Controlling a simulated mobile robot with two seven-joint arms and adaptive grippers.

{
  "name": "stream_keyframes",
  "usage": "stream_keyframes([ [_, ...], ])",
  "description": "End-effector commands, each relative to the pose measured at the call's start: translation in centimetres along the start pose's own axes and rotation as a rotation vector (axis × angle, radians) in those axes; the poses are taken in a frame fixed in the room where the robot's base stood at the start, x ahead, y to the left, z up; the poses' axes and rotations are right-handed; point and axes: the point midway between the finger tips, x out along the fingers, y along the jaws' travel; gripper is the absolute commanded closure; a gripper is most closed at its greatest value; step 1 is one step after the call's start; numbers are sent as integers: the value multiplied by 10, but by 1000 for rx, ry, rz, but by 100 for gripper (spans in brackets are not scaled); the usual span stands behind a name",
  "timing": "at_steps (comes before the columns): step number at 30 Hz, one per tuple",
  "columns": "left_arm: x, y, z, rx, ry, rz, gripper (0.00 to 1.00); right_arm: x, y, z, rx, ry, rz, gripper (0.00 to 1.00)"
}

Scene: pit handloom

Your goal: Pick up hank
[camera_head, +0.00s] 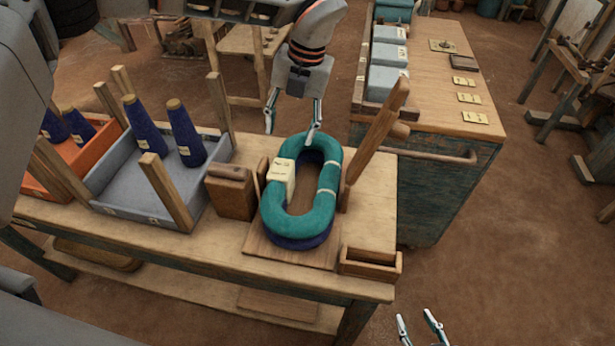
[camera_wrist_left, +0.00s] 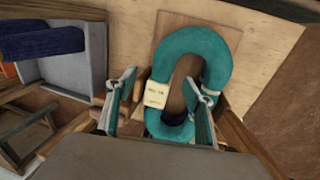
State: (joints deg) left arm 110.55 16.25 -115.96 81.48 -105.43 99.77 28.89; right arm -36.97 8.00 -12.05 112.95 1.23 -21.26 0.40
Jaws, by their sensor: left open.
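The teal hank (camera_head: 325,205) is an oval loop with pale ties and a cream tag (camera_head: 281,176). It lies on top of a dark blue hank (camera_head: 300,242) on a wooden board. My left gripper (camera_head: 290,132) is open and empty at the hank's far end. My right gripper (camera_head: 420,325) is open at the bottom edge, away from the table.
Wooden posts (camera_head: 375,140) stand right of the hanks, with a wooden block (camera_head: 231,195) at left. A grey tray (camera_head: 110,185) holds blue cones. A small wooden box (camera_head: 370,262) sits at the front right. A cabinet (camera_head: 430,180) stands behind to the right.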

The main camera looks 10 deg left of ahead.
Motion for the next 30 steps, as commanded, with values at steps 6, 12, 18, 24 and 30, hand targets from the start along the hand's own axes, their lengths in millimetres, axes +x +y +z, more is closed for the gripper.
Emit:
stream_keyframes([
  [6, 20, -1, -1, 2, 0, -1, 48, 0, 0, -1, -2, 1, 1, 60],
  [12, 35, -4, -3, 2, 1, -1, 48, 0, 1, -1, -2, 1, 1, 60],
  [18, 64, -7, -4, 2, 1, -1, 48, 0, 0, 0, -2, 1, 1, 60],
  [24, 74, -7, -4, 2, -1, -2, 48, 0, 0, 0, -2, 1, 1, 60],
  [30, 73, -7, -4, 2, -1, -2, 71, 0, 0, -1, -2, 1, 1, 60],
])
